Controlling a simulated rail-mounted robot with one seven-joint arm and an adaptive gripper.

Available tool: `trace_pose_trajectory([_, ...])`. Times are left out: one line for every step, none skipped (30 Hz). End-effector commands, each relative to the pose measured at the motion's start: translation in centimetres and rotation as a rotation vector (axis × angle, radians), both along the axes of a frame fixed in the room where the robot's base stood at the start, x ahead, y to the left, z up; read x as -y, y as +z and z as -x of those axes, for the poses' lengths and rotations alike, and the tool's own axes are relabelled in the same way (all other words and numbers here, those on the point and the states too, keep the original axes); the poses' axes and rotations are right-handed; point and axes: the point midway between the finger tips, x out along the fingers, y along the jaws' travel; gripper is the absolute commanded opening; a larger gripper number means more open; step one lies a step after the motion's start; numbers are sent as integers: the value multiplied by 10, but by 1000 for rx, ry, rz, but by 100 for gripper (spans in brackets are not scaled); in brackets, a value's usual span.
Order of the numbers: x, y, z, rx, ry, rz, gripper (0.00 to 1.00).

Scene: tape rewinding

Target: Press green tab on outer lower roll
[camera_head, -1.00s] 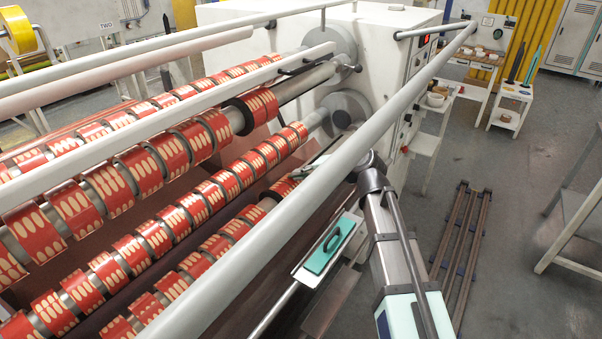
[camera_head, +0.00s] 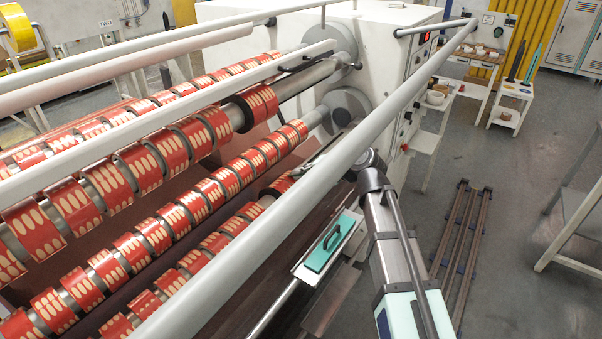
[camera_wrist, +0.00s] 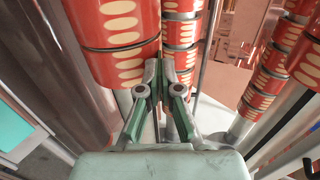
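Red tape rolls with cream ovals sit in rows on the machine's shafts. The lower row's end roll (camera_head: 280,186) is partly hidden behind a long grey rail in the head view. In the wrist view a large red roll (camera_wrist: 113,40) stands just left of and beyond my gripper (camera_wrist: 161,68). The gripper's fingers are drawn together with a narrow gap, and nothing shows between them. Whether a tip touches the roll I cannot tell. In the head view the rail hides most of the gripper. I cannot make out a green tab on the roll.
The long grey rail (camera_head: 330,175) crosses in front of the rolls, close to my arm. A teal handled block (camera_head: 331,243) lies on a ledge by the rail. More red rolls (camera_wrist: 182,45) stand close to the right of the fingers. Open floor (camera_head: 500,200) lies to the right.

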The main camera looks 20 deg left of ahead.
Motion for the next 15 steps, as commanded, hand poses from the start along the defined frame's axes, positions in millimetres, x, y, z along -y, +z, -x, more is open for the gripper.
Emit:
trace_pose_trajectory([0,-1,0,0,0,0,0])
trace_pose_trajectory([0,-2,0,0,0,0,0])
trace_pose_trajectory([0,-2,0,0,0,0,0])
trace_pose_trajectory([0,-3,0,0,0,0,0])
trace_pose_trajectory([0,-3,0,0,0,0,0])
trace_pose_trajectory([0,-2,0,0,0,0,0])
trace_pose_trajectory([0,-2,0,0,0,1,0])
trace_pose_trajectory([0,-2,0,0,0,1,0])
trace_pose_trajectory([0,-3,0,0,0,1,0])
trace_pose_trajectory([0,-3,0,0,0,1,0])
trace_pose_trajectory([0,-3,0,0,0,1,0])
trace_pose_trajectory([0,-3,0,0,0,1,0])
trace_pose_trajectory([0,-3,0,0,0,1,0])
trace_pose_trajectory([0,-3,0,-1,0,2,6])
trace_pose_trajectory([0,-3,0,-1,0,2,20])
